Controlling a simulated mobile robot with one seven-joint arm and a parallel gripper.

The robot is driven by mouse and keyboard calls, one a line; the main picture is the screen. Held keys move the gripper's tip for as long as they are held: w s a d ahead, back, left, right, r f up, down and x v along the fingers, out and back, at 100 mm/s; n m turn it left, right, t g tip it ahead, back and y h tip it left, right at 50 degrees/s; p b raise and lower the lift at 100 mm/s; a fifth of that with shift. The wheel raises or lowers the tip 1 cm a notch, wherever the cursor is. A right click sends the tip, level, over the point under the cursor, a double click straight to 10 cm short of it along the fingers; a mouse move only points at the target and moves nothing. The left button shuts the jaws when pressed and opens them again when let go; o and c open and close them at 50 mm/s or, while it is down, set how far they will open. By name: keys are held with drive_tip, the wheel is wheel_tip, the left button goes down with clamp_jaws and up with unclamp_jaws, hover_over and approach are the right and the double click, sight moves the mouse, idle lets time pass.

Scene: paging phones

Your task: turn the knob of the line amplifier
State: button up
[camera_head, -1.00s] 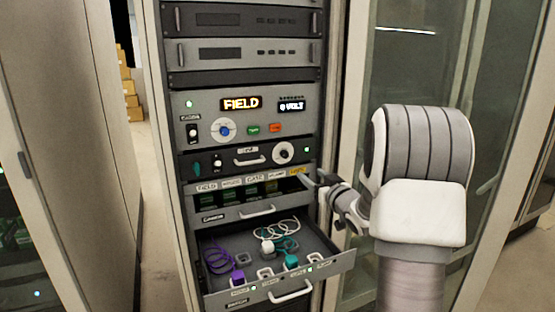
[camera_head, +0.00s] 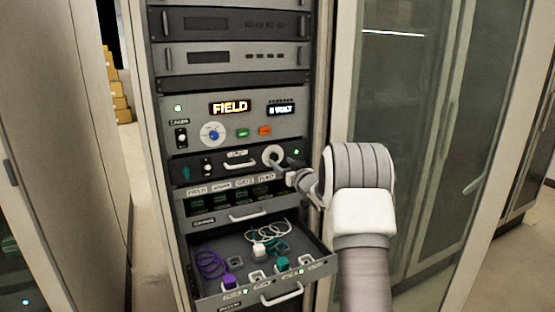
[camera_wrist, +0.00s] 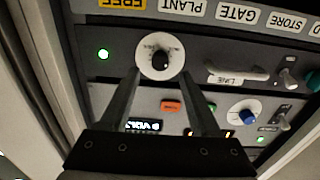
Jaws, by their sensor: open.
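The line amplifier (camera_head: 222,167) is a dark rack panel labelled LINE, with a handle and a black knob on a round white dial (camera_head: 266,153). In the wrist view the panel is upside down, and the black knob (camera_wrist: 160,60) sits at the centre of its white dial (camera_wrist: 148,70). My gripper (camera_wrist: 160,76) is open, with one finger on each side of the dial's lower part and nothing held. In the head view my gripper (camera_head: 284,164) is at the right edge of the dial and partly covers it. Contact with the knob cannot be told.
Above is a panel with a FIELD display (camera_head: 230,108), a blue knob (camera_head: 214,135) and green and orange buttons. Below are a labelled slot row (camera_head: 228,200) and an open drawer (camera_head: 316,262) with coiled cords and plugs. A glass cabinet (camera_head: 420,130) stands at the right.

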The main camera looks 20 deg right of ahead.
sight(276, 158)
drive_tip(key=shift+w+a, duration=0.1)
drive_tip(key=shift+w, duration=2.05)
clamp_jaws()
